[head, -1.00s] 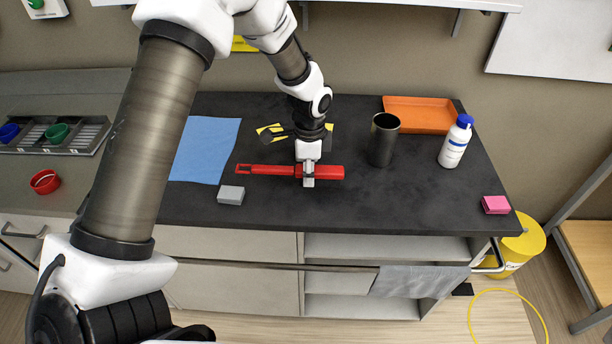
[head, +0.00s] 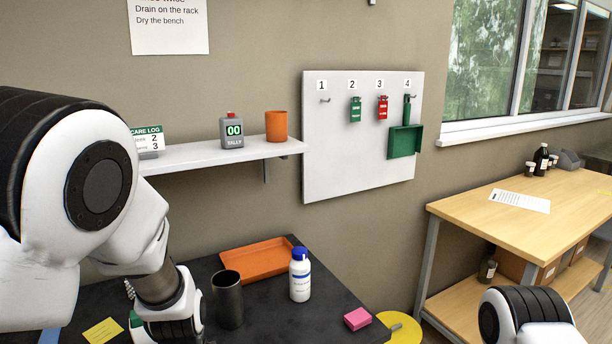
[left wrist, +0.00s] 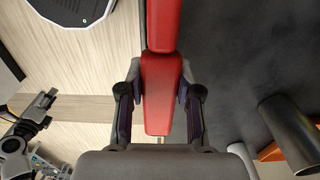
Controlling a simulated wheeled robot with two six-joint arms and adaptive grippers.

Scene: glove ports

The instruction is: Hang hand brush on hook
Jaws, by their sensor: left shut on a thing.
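The red hand brush (left wrist: 162,30) shows in the left wrist view as a long red bar running from the top edge down between my fingers. My left gripper (left wrist: 161,78) is shut on it, one finger on each side. The head view does not show this gripper or the brush. In the head view a white board (head: 345,165) on the wall carries hooks numbered 1 to 4. Hook 1 (head: 324,99) is bare. What seems to be my right gripper (left wrist: 42,103) is small at the left of the left wrist view; its jaws are unclear.
Hook 2 holds a green tag (head: 355,109), hook 3 a red tag (head: 382,107), hook 4 a green dustpan (head: 405,141). A shelf (head: 215,155) is left of the board. The bench below has a dark cup (head: 227,300), white bottle (head: 300,275) and orange tray (head: 240,263).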

